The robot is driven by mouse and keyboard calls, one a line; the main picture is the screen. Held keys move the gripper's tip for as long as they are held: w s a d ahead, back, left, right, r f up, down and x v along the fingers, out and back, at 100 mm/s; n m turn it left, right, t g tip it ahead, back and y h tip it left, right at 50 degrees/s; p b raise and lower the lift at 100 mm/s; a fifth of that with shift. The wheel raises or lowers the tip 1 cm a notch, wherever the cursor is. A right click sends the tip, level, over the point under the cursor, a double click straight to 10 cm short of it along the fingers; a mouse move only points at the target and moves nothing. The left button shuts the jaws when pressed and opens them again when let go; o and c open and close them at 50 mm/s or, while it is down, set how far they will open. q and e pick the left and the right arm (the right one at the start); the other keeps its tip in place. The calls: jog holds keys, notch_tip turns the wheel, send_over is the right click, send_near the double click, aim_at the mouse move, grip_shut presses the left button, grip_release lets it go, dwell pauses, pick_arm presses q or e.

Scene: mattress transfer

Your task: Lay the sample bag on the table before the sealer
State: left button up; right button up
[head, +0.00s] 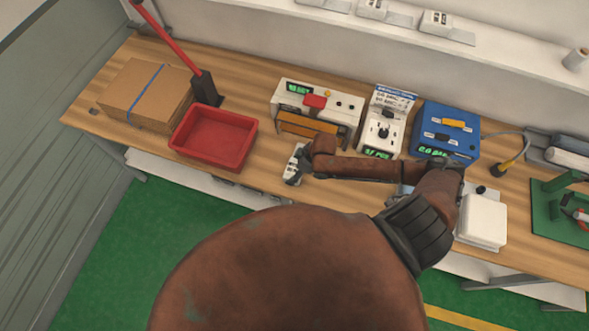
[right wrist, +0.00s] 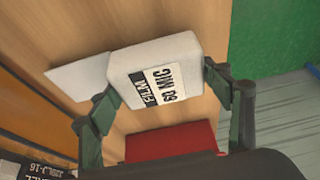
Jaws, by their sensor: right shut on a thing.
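The sample bag (right wrist: 150,85) is a pale, padded packet with a black-and-white label reading "FILM 60 MIC" and a flat white flap at its left in the right wrist view. My right gripper (right wrist: 158,100) is shut on it, one finger at each side. In the head view the bag (head: 294,160) and right gripper (head: 293,172) are over the table's front part, before the white sealer (head: 316,112) with a red handle and an orange-brown front strip. I cannot tell whether the bag touches the table (head: 255,177). My left gripper is not in view.
A red tray (head: 213,139) stands left of the bag, with a cardboard box (head: 146,95) beyond it. A white device (head: 383,130) and a blue device (head: 446,132) stand right of the sealer. A white box (head: 482,222) is at the right front.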

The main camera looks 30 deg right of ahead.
jog(key=shift+f, duration=0.65)
jog(key=o, duration=1.3)
jog(key=v, duration=1.2)
